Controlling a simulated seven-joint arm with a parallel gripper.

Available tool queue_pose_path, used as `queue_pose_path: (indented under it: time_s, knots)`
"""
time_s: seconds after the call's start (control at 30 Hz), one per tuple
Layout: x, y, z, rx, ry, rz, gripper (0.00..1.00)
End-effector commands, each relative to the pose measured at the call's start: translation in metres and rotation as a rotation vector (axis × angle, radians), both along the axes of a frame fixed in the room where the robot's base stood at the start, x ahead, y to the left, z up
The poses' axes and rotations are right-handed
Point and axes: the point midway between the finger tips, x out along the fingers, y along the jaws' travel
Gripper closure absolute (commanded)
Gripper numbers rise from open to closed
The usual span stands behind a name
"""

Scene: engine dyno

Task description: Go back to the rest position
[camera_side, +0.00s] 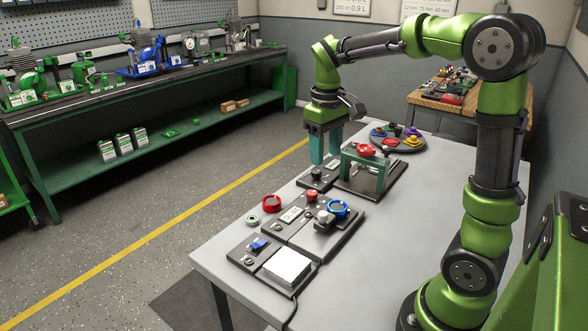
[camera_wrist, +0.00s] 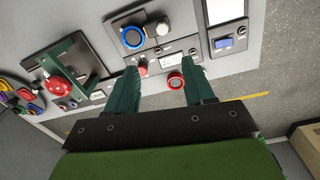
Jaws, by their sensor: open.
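My gripper (camera_side: 325,154) points down over the grey table (camera_side: 222,254), its green fingers apart with nothing between them. It is above the table at the far left side, beside the green press frame (camera_side: 380,172) with a red part (camera_side: 366,150) on it. In the wrist view my gripper (camera_wrist: 162,68) is open too, with a red ring (camera_wrist: 175,80) beyond the fingertips. My arm is raised and bent over the table's right side.
A blue ring (camera_side: 338,208) sits on a dark fixture, near the red ring (camera_side: 271,203) and a grey ring (camera_side: 252,220). A white pad (camera_side: 288,266) lies at the front. A round tray (camera_side: 424,148) of coloured parts stands behind the press.

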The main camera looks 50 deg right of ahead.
Motion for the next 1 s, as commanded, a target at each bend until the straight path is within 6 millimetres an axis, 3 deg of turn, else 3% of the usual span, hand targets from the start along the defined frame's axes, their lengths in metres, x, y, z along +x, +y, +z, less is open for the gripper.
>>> queue_pose_path:
  time_s: [0.43,0.53,0.77,1.0]
  knots:
    - [0.001,-0.001,0.003,-0.004,-0.007,-0.018,0.47]
    - [0.002,0.003,-0.007,0.004,-0.032,-0.066,0.47]
    - [-0.028,0.059,-0.005,0.107,-0.247,-0.168,0.47]
    - [-0.078,0.117,0.003,0.229,-0.486,-0.223,0.47]
